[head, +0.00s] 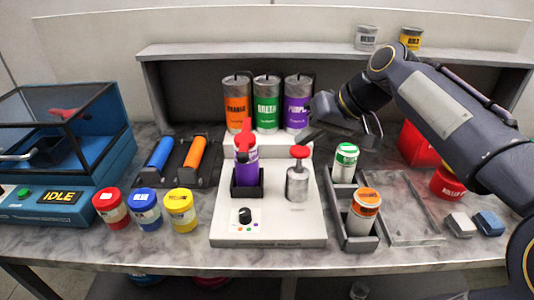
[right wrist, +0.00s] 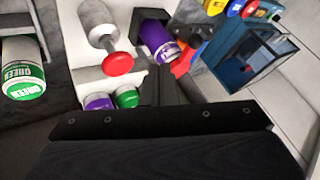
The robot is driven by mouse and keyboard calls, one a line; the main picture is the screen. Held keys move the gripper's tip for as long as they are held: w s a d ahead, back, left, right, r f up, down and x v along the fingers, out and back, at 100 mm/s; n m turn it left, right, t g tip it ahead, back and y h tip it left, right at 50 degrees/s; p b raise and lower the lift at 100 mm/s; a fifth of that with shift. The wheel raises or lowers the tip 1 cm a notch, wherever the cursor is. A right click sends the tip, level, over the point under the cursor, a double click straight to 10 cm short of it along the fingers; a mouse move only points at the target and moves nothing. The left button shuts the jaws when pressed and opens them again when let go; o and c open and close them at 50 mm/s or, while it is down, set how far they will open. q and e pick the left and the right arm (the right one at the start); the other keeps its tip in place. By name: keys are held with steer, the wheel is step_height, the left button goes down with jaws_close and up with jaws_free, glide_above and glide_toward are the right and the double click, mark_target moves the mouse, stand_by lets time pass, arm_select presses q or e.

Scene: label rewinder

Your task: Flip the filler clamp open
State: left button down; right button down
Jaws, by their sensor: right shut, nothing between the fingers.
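The white filler machine (head: 268,228) stands mid-table. On its left side a purple bottle (head: 246,175) sits in a black holder (head: 247,190). The red clamp lever (head: 243,136) stands at the top of this bottle, its tip pointing up. A red knob (head: 299,152) tops a metal cylinder on the machine's right side. My right gripper (head: 304,136) is shut and empty, above and behind the red knob, to the right of the lever and apart from it. In the right wrist view, the closed fingers (right wrist: 170,82) point toward the purple bottle (right wrist: 158,42) and red lever (right wrist: 187,60). My left gripper is not in view.
Orange, green and purple canisters (head: 267,103) stand close behind the machine. A grey tray (head: 352,235) with green-lidded and orange-lidded jars (head: 365,205) is to the right. Blue and orange rolls (head: 194,154) and several coloured jars (head: 180,210) are to the left.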

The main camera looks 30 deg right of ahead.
steer(key=shift+w+d+r, duration=0.1)
steer(key=shift+d+r, duration=0.05)
steer(key=shift+d, duration=0.05)
steer(key=w+a+f+p, duration=0.1)
steer(key=w+a+f, duration=0.6)
steer(key=shift+p, duration=0.3)
stand_by(0.3)
stand_by(0.3)
